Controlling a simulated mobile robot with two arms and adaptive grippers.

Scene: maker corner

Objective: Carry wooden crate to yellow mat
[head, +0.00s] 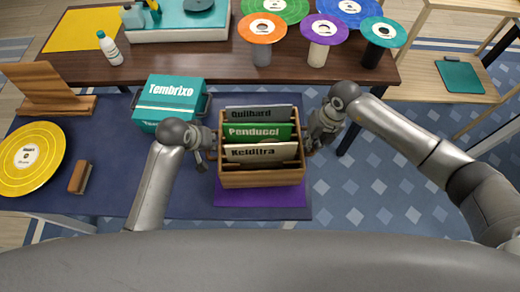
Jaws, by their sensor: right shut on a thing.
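The wooden crate (262,179) is at the centre of the head view, over a purple mat (262,199). It holds upright record sleeves lettered Quilbard, Penducci and Kelditra. I cannot tell whether it rests on the purple mat or hangs just above it. My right gripper (314,139) is shut on the crate's right side. My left gripper (209,147) is at the crate's left side; its fingertips are too small and partly hidden to tell whether they are closed. The yellow mat (85,30) lies on the brown table at the back left, bare in the part that shows.
A teal Tembrixo box (170,100) stands left of the crate on the blue-topped table (110,150). On the brown table (190,68) are a white bottle (109,47), a turntable (180,30) and several discs on stands. A yellow record (28,160) and brush (80,177) lie left.

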